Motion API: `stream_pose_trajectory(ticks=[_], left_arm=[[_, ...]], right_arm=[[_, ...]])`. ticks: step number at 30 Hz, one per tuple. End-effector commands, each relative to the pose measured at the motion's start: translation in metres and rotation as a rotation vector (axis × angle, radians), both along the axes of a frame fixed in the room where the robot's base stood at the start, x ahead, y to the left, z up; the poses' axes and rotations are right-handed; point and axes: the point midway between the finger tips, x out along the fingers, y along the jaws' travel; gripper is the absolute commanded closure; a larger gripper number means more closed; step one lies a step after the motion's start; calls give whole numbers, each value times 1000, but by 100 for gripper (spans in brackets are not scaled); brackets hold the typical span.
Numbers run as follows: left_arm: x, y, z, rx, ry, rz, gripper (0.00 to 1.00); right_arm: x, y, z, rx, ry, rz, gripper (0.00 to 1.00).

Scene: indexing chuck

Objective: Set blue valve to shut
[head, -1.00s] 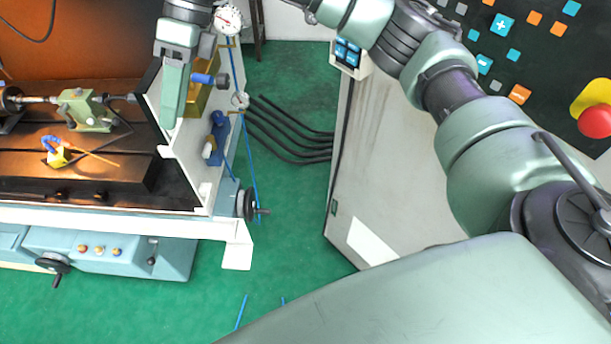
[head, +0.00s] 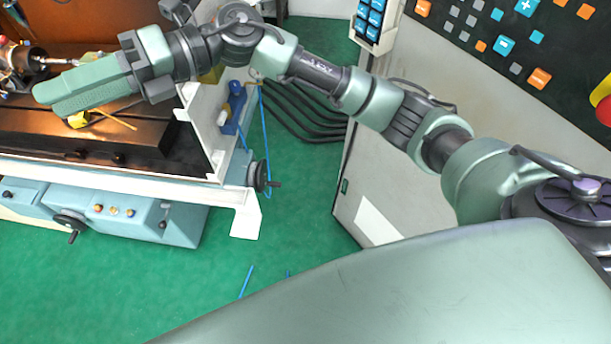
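My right gripper (head: 62,90) reaches across from the right and hangs in front of the machine bed at the left, fingers pointing left. Its two fingers overlap from this angle, so any gap between them is hidden. A blue fitting (head: 235,102) with a pale cylinder on it is mounted at the outer side of the white end panel (head: 208,120), with a blue line running down from it. A brass-coloured block (head: 211,76) shows only in part behind my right wrist; the blue lever seen on it earlier is hidden now. My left gripper is not in view.
A small yellow item (head: 78,120) lies on the machine bed below the gripper. A black handwheel (head: 262,178) sticks out under the end panel. A grey cabinet (head: 385,160) stands at the right. Dark hoses (head: 305,115) lie on the open green floor between.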

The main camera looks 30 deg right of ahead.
Motion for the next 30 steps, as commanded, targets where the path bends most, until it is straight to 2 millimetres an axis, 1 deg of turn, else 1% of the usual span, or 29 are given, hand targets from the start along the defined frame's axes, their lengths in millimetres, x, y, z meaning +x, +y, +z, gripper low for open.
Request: stream_pose_trajectory(ticks=[3, 7, 10, 13, 18, 23, 30], left_arm=[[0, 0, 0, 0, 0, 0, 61], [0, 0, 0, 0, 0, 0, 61], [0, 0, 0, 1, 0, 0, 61], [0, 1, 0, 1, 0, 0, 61], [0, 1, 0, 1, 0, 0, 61], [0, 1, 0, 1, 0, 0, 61], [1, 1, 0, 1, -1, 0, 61]], right_arm=[[7, -2, 16, 156, 126, -82, 61], [22, -14, 30, 312, 270, -184, 61], [36, -28, 34, 415, 382, -268, 61], [49, -42, 34, 493, 476, -337, 61], [70, -70, 23, 611, 644, -461, 61], [84, -92, 8, 685, 768, -555, 61], [99, -127, -24, 778, 952, -698, 61]])
